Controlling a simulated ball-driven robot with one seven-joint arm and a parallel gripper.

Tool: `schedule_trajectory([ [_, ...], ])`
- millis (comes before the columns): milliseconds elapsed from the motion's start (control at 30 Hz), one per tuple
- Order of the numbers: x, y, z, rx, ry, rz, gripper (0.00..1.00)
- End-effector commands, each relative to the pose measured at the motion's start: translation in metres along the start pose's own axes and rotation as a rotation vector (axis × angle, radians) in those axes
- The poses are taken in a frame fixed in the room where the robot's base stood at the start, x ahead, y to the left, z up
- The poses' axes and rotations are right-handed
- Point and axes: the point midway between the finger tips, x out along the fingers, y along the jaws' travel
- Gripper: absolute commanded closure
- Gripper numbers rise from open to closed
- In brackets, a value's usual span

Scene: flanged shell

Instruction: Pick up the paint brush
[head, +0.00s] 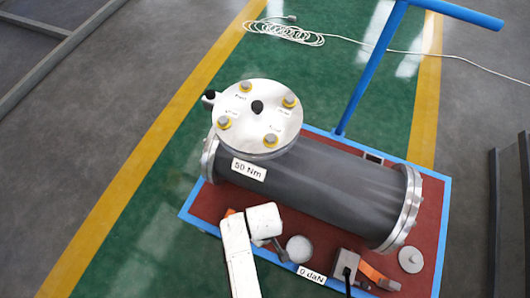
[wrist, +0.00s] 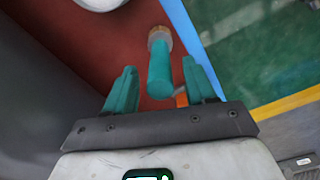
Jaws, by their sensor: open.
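In the wrist view, a short teal cylinder with a tan, ring-like end (wrist: 160,72) lies on the red board; I take it to be the paint brush, though its bristles are not clear. My gripper (wrist: 159,67) is open, with one teal finger on each side of it and visible gaps between. Whether the cylinder is level with the fingertips or below them I cannot tell. In the head view my gripper (head: 277,247) is low over the board's front part, and the brush cannot be made out there.
A dark flanged shell (head: 318,195) lies close behind my gripper. A white disc (head: 299,249) lies just right of it. A small orange piece (wrist: 182,99) shows near the right finger. An orange-handled item (head: 380,277) and a grey box stand farther right. The board has a blue rim (head: 203,222).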

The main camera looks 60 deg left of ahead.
Motion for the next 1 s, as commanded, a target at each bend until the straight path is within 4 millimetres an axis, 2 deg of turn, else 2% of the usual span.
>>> schedule_trajectory([
  [33, 0.013, -0.001, 0.002, 0.0, -0.002, -0.001, 0.45],
  [167, 0.029, -0.001, 0.002, -0.001, -0.001, 0.0, 0.45],
  [433, 0.031, -0.001, 0.002, 0.0, 0.001, 0.001, 0.45],
  [1000, 0.031, -0.001, 0.002, 0.0, 0.0, 0.0, 0.99],
])
